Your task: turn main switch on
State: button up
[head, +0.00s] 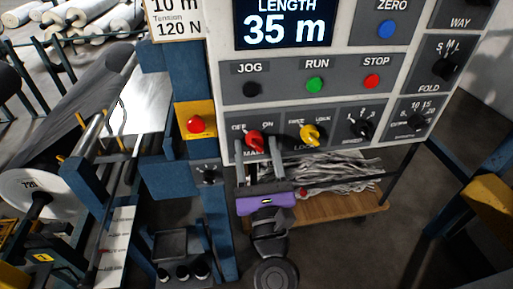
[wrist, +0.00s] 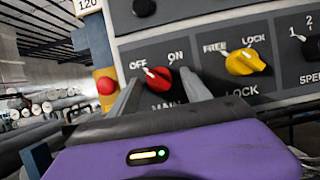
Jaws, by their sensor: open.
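The red main switch (head: 255,139) is a rotary knob low on the left of the control panel, between the OFF and ON labels. In the wrist view the red knob (wrist: 158,78) slants up-left, with its pale mark toward OFF. My gripper (head: 258,155) has a purple body and is below the switch, fingers pointing to the panel. In the wrist view my open gripper (wrist: 159,84) has one finger on either side of the knob. I cannot tell whether either finger touches it. The MAIN label is partly hidden by the gripper.
The yellow lock knob (head: 310,135) sits just right of the switch, and the black speed knob (head: 362,128) is farther right. A red button on a yellow box (head: 195,124) is on the blue post to the left. A wooden cart (head: 335,206) stands below the panel.

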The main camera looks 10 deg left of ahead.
grip_shut()
jog(key=shift+a+m, duration=0.1)
jog(key=shift+m, duration=0.3)
jog(key=m+h, duration=0.3)
jog(key=m, duration=0.2)
jog(key=shift+a, duration=0.15)
jog(key=m+h, duration=0.1)
jog(key=m, duration=0.2)
jog(key=m+h+b, duration=0.1)
jog(key=m+h, duration=0.1)
jog(key=m, duration=0.2)
jog(key=shift+s+a+r+g+h, duration=0.1)
jog(key=shift+a+g+h, duration=0.05)
jog(key=shift+g+h, duration=0.15)
jog(key=m, duration=0.2)
jog(key=m+g+h, duration=0.1)
jog(key=m, duration=0.2)
jog(key=shift+r+m, duration=0.2)
jog(key=shift+m, duration=0.1)
jog(key=shift+r+m+g+h+p, duration=0.1)
jog(key=shift+m+g+h+p, duration=0.15)
jog(key=shift+m+g, duration=0.55)
jog(key=shift+m+g+h+p, duration=0.2)
jog(key=shift+m+g, duration=0.1)
jog(key=shift+m, duration=0.9)
